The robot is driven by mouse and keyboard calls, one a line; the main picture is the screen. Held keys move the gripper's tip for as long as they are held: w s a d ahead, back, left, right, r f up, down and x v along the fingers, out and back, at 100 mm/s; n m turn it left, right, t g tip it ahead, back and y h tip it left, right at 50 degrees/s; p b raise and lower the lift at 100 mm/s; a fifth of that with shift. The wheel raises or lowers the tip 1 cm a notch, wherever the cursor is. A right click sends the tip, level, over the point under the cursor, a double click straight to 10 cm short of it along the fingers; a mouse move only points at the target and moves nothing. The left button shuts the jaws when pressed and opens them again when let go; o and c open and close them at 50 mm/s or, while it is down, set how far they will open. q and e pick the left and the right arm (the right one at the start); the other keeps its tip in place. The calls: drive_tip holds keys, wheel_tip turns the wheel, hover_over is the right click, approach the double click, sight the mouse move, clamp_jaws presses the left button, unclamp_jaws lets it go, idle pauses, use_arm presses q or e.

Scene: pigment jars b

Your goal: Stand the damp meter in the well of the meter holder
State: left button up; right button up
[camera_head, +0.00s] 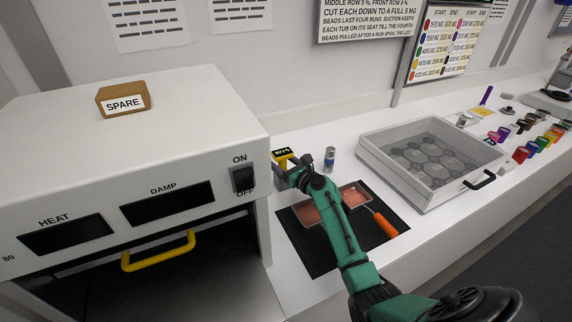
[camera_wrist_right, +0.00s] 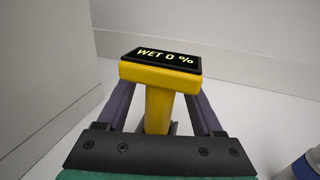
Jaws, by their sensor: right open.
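The damp meter (camera_wrist_right: 158,105) is yellow with a black display reading "WET 0 %". It stands upright between the two fingers of my right gripper (camera_wrist_right: 162,94), which is open around it. In the head view the meter (camera_head: 283,154) shows just beyond my right gripper (camera_head: 290,172), close to the right side of the white oven. A grey piece (camera_head: 278,180) shows below the meter. I cannot tell whether this is the meter holder or whether the meter sits in its well, as my gripper hides the lower part. My left gripper is out of view.
A small grey and blue jar (camera_head: 329,159) stands just right of the meter. A dark mat (camera_head: 312,250) with reddish trays and an orange-handled tool (camera_head: 385,225) lies under my arm. The white oven (camera_head: 130,190) closes off the left. A grey tray (camera_head: 415,200) stands right.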

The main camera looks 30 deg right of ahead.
drive_tip(key=b+v, duration=0.1)
drive_tip(key=v, duration=1.3)
drive_tip(key=shift+s+a, duration=0.1)
